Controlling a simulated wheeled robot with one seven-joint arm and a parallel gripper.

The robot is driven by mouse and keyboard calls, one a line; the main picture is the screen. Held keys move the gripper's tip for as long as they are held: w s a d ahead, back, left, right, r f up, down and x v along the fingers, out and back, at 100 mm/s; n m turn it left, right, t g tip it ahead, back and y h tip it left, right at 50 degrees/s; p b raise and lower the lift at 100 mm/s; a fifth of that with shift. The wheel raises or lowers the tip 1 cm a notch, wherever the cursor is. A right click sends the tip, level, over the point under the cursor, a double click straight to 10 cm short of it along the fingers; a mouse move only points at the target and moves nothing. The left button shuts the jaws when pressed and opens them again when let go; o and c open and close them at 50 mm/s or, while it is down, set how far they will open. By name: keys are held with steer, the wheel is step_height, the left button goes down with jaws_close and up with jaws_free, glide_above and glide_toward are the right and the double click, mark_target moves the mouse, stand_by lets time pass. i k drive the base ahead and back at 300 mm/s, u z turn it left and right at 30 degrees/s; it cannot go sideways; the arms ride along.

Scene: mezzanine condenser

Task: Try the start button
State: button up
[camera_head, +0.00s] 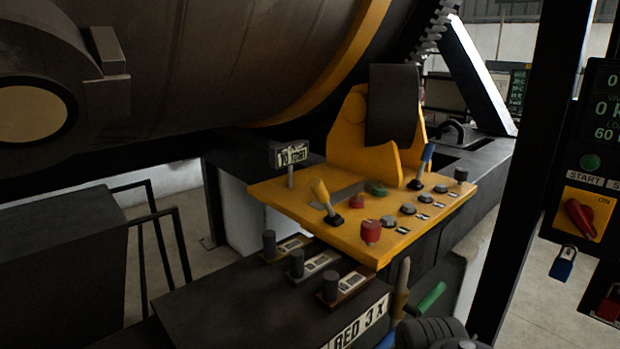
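A round green button (590,162) sits on the dark panel (568,148) at the right edge, above a label (585,181) reading "START". Below it is a red rotary switch (580,215) on a yellow plate marked "ON", its handle tilted. A blue padlock (564,262) hangs at the plate's lower left; I cannot tell what its shackle passes through. A second, unlabelled green button (378,190) is on the yellow console (330,243) in the middle. I do not see my gripper's fingers in this view.
The console carries levers, a red mushroom knob (370,232) and several grey buttons. A dark post (527,165) stands between console and panel. A dark ribbed shape (430,331), unclear, is at the bottom edge. A large drum (200,65) fills the upper left.

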mark_target(590, 163)
steer(key=z, duration=1.7)
